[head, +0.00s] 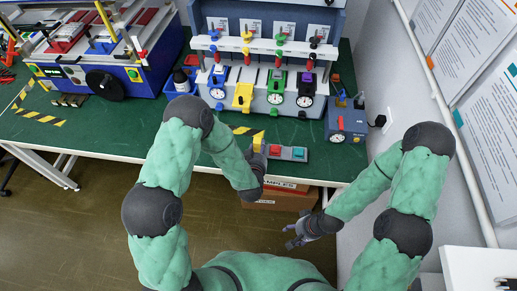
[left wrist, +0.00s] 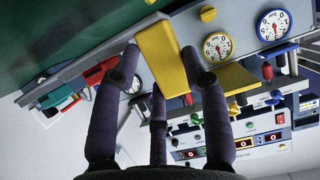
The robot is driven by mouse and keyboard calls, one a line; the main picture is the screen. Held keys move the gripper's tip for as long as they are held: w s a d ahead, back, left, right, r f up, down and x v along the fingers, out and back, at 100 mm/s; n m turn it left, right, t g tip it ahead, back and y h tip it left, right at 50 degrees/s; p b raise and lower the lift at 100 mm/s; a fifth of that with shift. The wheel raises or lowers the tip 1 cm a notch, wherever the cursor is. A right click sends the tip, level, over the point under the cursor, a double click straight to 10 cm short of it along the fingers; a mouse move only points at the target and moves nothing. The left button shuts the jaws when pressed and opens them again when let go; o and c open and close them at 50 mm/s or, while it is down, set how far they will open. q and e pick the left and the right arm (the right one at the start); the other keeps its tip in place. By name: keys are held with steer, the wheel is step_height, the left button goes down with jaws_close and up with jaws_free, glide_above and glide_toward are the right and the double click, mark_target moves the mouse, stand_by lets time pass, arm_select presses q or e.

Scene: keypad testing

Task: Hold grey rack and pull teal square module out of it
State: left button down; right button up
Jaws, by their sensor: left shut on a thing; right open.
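The grey rack (head: 286,158) lies along the front edge of the green table. The teal square module (head: 299,152) sits at its right end, with a red module (head: 274,150) beside it. My left gripper (head: 257,153) is at the rack's left end, shut on a yellow block (left wrist: 162,58); its fingers hide whether the block sits in the rack. In the left wrist view the teal module (left wrist: 60,100) and red module (left wrist: 97,72) show to the left, apart from the fingers. My right gripper (head: 292,238) is open and empty, in front of and below the table edge.
A test stand (head: 268,75) with several coloured gauges stands behind the rack. A blue gauge box (head: 347,124) is at the right, near the wall. A blue machine (head: 95,70) is at the back left. Green table (head: 110,130) is clear at the left front. Cardboard boxes (head: 290,200) sit below the edge.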

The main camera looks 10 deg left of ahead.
arm_select(q)
steer(key=shift+a+f+b, duration=0.2)
steer(key=shift+f+b, duration=0.6)
steer(key=shift+f, duration=0.15)
steer(key=shift+a+f+b, duration=0.2)
steer(key=shift+f+b, duration=0.6)
steer(key=shift+f, duration=0.35)
stand_by(0.4)
steer(key=c, duration=0.6)
jaws_free()
steer(key=shift+s, duration=0.15)
steer(key=v, duration=0.5)
steer(key=a+v, duration=0.1)
steer(key=v, duration=0.1)
steer(key=shift+s+r, duration=0.2)
steer(key=shift+s, duration=0.1)
steer(key=shift+r, duration=0.15)
